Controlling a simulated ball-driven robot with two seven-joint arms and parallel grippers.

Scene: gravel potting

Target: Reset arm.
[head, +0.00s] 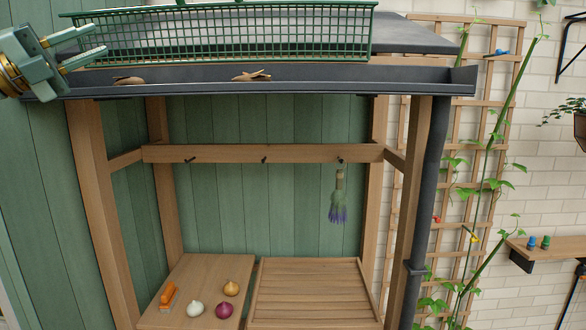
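My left gripper (84,48) is at the upper left of the head view. Its two pale green fingers point right and stand apart, with nothing seen between them. The fingertips are by the left end of a green wire basket (225,35) on top of the wooden shelter; I cannot tell if they touch it. My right gripper is not in view.
A dark gutter (330,80) with dry leaves (252,76) runs along the shelter's front edge. Below, a wooden board (180,280) bears an orange-handled tool (168,296) and onions (224,310). A lavender bunch (339,200) hangs inside. A vine-covered trellis (505,110) stands right.

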